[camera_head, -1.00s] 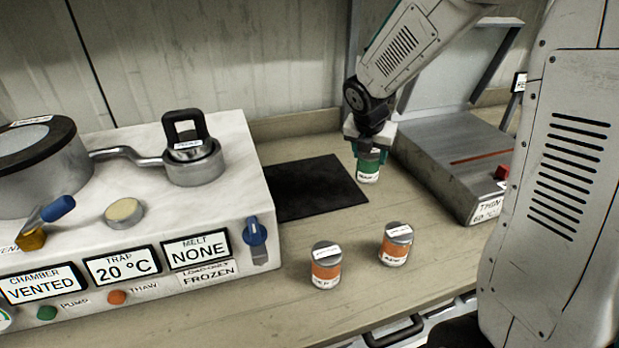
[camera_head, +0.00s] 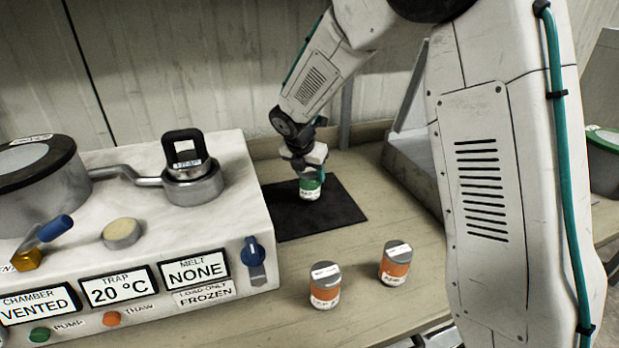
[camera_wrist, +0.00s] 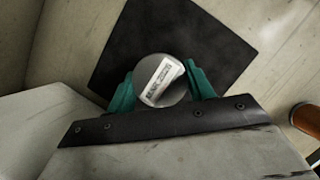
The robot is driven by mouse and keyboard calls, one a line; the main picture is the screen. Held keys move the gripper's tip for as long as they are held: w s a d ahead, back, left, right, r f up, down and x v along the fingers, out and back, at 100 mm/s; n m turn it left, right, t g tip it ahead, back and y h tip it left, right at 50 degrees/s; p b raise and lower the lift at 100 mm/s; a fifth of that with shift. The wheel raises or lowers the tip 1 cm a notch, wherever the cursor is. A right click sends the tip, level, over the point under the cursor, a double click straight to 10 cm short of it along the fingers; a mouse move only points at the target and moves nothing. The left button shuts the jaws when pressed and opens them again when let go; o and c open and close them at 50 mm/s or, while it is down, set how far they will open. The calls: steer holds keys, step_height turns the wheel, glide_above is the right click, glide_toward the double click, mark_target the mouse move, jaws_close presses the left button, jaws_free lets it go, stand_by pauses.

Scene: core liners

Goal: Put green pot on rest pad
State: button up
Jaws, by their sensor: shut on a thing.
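The green pot (camera_head: 310,187) is a small can with a green band, a white label and a grey lid. It is upright in my gripper (camera_head: 311,174), over the middle of the black rest pad (camera_head: 278,219). I cannot tell whether its base touches the pad. In the wrist view the teal fingers of my gripper (camera_wrist: 161,92) are shut on both sides of the pot's lid (camera_wrist: 151,71), which has a white label on top. The black pad (camera_wrist: 130,40) spreads out beneath it.
Two orange-banded cans (camera_head: 325,286) (camera_head: 395,263) stand on the bench in front of the pad. A white machine (camera_head: 150,235) with dials and labels stands at left. A grey device (camera_head: 412,170) is partly hidden behind my arm. Bare bench lies right of the pad.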

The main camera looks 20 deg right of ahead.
steer(key=shift+f, duration=1)
steer(key=o, duration=1)
steer(key=shift+f, duration=0.15)
steer(key=shift+o, duration=0.2)
steer(key=v, duration=1.2)
steer(key=shift+r, duration=0.25)
